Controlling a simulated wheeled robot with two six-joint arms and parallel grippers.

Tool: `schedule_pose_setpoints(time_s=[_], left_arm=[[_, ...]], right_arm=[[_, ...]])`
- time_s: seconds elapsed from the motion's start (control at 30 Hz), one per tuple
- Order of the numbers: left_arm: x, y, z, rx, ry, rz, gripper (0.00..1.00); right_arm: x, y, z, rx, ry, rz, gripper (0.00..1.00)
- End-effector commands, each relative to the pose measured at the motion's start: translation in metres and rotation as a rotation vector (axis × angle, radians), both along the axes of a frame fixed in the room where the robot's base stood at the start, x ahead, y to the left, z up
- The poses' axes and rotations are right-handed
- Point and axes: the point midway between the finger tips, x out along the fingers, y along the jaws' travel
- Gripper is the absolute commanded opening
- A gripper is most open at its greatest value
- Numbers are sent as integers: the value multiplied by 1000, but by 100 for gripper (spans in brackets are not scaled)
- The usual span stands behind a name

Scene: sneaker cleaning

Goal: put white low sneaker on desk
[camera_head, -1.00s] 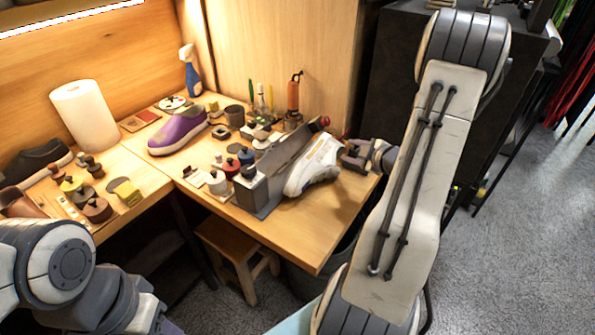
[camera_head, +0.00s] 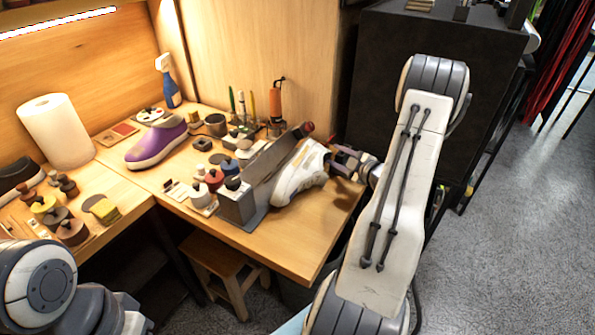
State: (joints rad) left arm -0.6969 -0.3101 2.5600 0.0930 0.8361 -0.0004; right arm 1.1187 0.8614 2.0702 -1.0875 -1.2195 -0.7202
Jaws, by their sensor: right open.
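The white low sneaker (camera_head: 301,172) is at the right part of the wooden desk (camera_head: 285,247), beside a grey metal plate. It looks tilted, with its toe toward the lower left and its heel toward the upper right. I cannot tell if it rests on the desk or leans on the plate. My right gripper (camera_head: 335,163) is open at the sneaker's right end, very near or touching it; the fingertips are partly hidden. My left arm shows at the lower left, but its gripper is out of the picture.
A grey metal stand (camera_head: 240,203) with an upright plate (camera_head: 275,158) is directly left of the sneaker. A purple shoe (camera_head: 157,143), several small pots, a paper towel roll (camera_head: 57,131) and a spray bottle (camera_head: 168,82) stand farther left. A wooden stool (camera_head: 217,266) is under the desk.

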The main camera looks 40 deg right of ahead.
Motion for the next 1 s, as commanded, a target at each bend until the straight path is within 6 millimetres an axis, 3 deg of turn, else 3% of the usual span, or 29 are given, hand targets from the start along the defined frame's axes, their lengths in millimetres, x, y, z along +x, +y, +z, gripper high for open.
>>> schedule_pose_setpoints(time_s=[0.13,0.4,0.43,0.53,0.57,1.0], left_arm=[[0,0,3,0,0,0,50],[0,0,2,0,0,0,50],[0,0,2,0,0,0,50],[0,0,2,0,0,0,50],[0,0,2,0,0,0,50],[0,0,2,0,0,0,50]], right_arm=[[17,-2,-4,0,1,-1,48],[20,-4,-5,0,0,-4,48],[20,-4,-6,0,0,-4,44],[20,-4,-5,0,0,-4,5],[20,-4,-6,0,0,-4,0],[19,-4,-6,0,0,-4,0]])
